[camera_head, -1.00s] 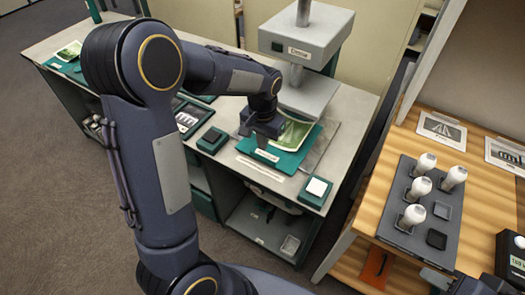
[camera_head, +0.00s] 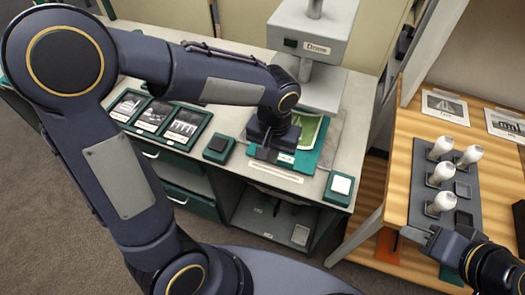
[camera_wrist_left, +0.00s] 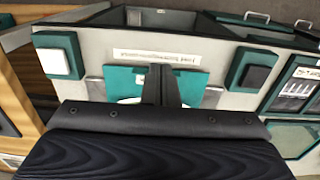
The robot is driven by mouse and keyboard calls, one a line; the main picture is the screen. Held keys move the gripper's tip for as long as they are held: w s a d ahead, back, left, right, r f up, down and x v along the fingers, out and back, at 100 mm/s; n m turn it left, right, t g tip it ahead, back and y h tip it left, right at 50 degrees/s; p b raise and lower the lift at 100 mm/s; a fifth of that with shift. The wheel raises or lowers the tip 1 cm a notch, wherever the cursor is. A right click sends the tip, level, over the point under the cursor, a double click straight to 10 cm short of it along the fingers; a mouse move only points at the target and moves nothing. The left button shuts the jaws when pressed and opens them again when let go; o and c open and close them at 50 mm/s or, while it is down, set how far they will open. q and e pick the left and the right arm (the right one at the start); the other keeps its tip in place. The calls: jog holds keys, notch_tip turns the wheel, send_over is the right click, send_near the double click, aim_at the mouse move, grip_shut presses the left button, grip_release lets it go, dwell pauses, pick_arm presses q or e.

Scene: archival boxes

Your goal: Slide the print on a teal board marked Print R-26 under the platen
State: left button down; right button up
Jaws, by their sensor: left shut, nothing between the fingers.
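The teal board (camera_head: 303,158) with a green print (camera_head: 309,130) on it lies on the counter in front of the press. A small white label is at its near edge, too small to read. The grey platen (camera_head: 318,90) is just behind the print; whether the far edge is under it I cannot tell. My left gripper (camera_head: 267,152) is over the board's near left part, hiding some of it. In the left wrist view its fingers (camera_wrist_left: 161,88) are together and empty, in front of the teal board (camera_wrist_left: 192,82). My right gripper (camera_head: 415,235) is at lower right, its jaws unclear.
Teal blocks (camera_head: 218,146) and (camera_head: 340,187) flank the board. Framed pictures (camera_head: 154,116) lie to the left. The press head (camera_head: 310,42) stands above the platen. On the wooden table at right, a grey tray (camera_head: 418,200) holds several white bulb-like things.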

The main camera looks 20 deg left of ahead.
pick_arm(q)
notch_tip(320, 180, down, 10)
jog(key=shift+d+f+b, duration=0.15)
jog(key=shift+b, duration=0.25)
jog(key=w, duration=0.2)
jog(key=p, duration=0.1)
jog(key=shift+w+r, duration=0.25)
jog(key=shift+w, duration=0.7)
jog(key=shift+w+d, duration=0.1)
